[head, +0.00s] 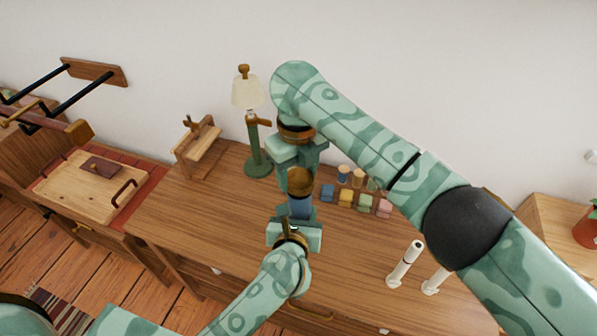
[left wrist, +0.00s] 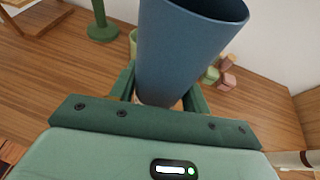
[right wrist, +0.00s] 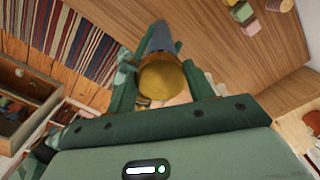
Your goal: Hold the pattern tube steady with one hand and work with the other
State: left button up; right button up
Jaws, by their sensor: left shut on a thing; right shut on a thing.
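The pattern tube (head: 300,207) is blue and stands roughly upright above the desk. My left gripper (head: 295,234) is shut on its lower part; in the left wrist view the tube (left wrist: 182,55) is between the fingers, its upper rim showing. A brown-yellow round cap (head: 300,181) is at the tube's top end. My right gripper (head: 299,166) comes from above and is shut on the cap, which shows between its fingers in the right wrist view (right wrist: 163,80). Whether cap and tube touch, I cannot tell.
Several small coloured blocks and pots (head: 346,197) stand right of the tube on the wooden desk (head: 225,222). A green lamp (head: 257,165) and a wooden stand (head: 199,147) are at the back left. White cylinders (head: 405,262) stand at the right. The desk's left part is clear.

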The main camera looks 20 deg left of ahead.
aim_at(300, 206)
jog(key=shift+f, duration=0.2)
dwell(0.4)
jog(key=shift+f, duration=0.85)
jog(key=shift+f, duration=0.55)
